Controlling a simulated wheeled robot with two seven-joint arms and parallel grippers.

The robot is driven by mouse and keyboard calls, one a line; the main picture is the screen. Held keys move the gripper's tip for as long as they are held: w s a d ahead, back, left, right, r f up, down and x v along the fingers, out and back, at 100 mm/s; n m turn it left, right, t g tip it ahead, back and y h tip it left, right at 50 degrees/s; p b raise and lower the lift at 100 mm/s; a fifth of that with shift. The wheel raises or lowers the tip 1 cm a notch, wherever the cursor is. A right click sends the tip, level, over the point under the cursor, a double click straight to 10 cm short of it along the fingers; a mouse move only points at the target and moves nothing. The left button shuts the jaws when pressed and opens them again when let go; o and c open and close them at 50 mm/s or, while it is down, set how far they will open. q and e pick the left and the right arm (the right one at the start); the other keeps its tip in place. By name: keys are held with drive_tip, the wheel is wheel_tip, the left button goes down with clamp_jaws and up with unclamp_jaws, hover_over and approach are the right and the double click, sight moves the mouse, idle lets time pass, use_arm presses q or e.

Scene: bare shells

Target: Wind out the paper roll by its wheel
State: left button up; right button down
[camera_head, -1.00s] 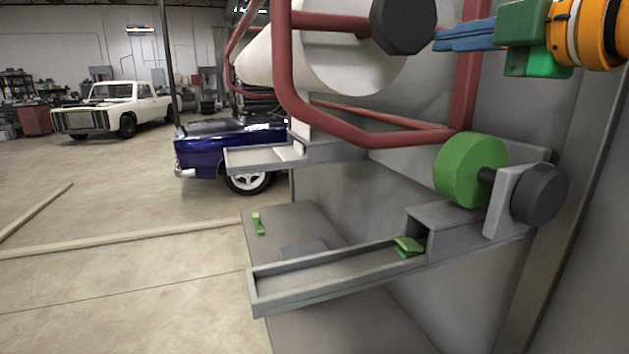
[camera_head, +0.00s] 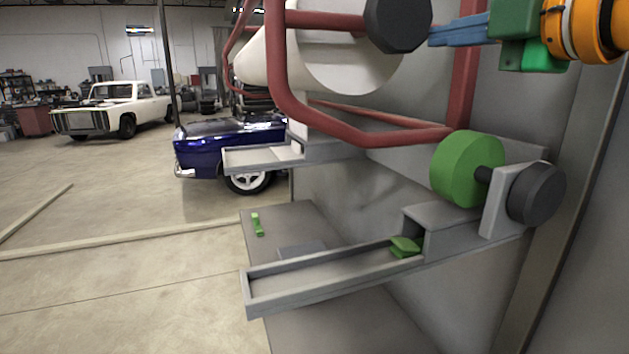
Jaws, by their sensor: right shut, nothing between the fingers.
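The white paper roll (camera_head: 345,62) lies at the top centre, with its near end towards me. Red bars (camera_head: 280,75) run around it. A dark faceted wheel (camera_head: 398,22) stands in front of the roll's near end, at the top of the picture. My right gripper (camera_head: 433,35), with blue fingers and a green body, comes in from the top right. It is shut and empty, its tips close to the wheel's right edge; I cannot tell whether they touch. My left gripper is not in view.
Below the roll, a green drum (camera_head: 462,168) with a dark knob (camera_head: 537,192) is mounted over a grey chute (camera_head: 330,280). Small green pieces (camera_head: 405,247) lie in the chute. A grey wall (camera_head: 590,240) fills the right. Open floor (camera_head: 120,290) and parked cars lie left.

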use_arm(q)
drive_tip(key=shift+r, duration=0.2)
use_arm(e)
drive_tip(key=shift+r, duration=0.35)
use_arm(q)
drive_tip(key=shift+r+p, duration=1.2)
drive_tip(key=shift+p, duration=0.15)
use_arm(e)
drive_tip(key=shift+r, duration=1.6)
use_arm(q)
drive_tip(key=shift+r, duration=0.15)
use_arm(e)
drive_tip(key=shift+a+r, duration=0.1)
drive_tip(key=shift+r, duration=0.15)
use_arm(q)
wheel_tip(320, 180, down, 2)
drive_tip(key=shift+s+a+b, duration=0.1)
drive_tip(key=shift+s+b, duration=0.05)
drive_tip(key=shift+b, duration=0.65)
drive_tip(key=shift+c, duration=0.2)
use_arm(e)
drive_tip(key=v, duration=0.6)
drive_tip(key=shift+r, duration=0.25)
